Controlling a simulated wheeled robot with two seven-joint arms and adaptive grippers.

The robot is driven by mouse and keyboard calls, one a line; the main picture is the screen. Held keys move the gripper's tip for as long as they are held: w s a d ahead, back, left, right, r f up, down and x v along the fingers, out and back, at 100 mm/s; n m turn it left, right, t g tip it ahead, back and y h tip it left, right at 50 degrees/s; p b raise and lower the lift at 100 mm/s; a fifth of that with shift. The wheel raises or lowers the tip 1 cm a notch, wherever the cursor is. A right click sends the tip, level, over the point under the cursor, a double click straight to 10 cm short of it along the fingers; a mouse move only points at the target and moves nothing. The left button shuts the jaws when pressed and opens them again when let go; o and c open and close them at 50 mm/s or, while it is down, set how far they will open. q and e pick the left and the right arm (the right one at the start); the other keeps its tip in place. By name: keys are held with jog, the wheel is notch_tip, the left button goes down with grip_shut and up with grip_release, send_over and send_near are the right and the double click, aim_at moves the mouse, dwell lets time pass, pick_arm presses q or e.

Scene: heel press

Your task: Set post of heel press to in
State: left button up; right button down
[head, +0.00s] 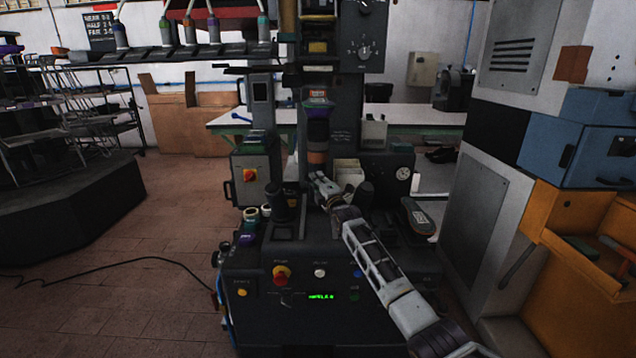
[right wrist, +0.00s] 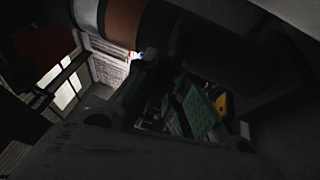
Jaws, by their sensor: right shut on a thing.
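The heel press (head: 330,285) is the dark machine in the middle of the head view. Its post (head: 317,135) stands upright in the centre, with orange and purple bands. The post's banded part also crosses the top of the right wrist view (right wrist: 126,20). My right gripper (head: 319,182) is at the lower end of the post, shut on a part there that looks like the post. The wrist view is dark, so the exact contact of the fingers is hidden. My left gripper is in neither view.
The press front carries a red knob (head: 281,275), buttons and a green display (head: 321,296). Two dark upright handles (head: 278,205) flank the middle. A dark rack (head: 70,200) stands at left, with a cable on the floor. A blue box (head: 580,150) and an orange cabinet (head: 575,255) stand at right.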

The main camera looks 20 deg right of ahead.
jog(key=shift+d+r, duration=0.15)
jog(key=shift+r, duration=0.05)
jog(key=c, duration=1.8)
grip_release()
jog(key=shift+w, duration=0.1)
jog(key=shift+c, duration=0.2)
jog(key=o, duration=0.4)
jog(key=shift+w+f, duration=0.2)
jog(key=shift+f, duration=0.05)
jog(key=shift+s, duration=0.25)
jog(key=shift+v, duration=5.8)
jog(key=shift+s, duration=0.1)
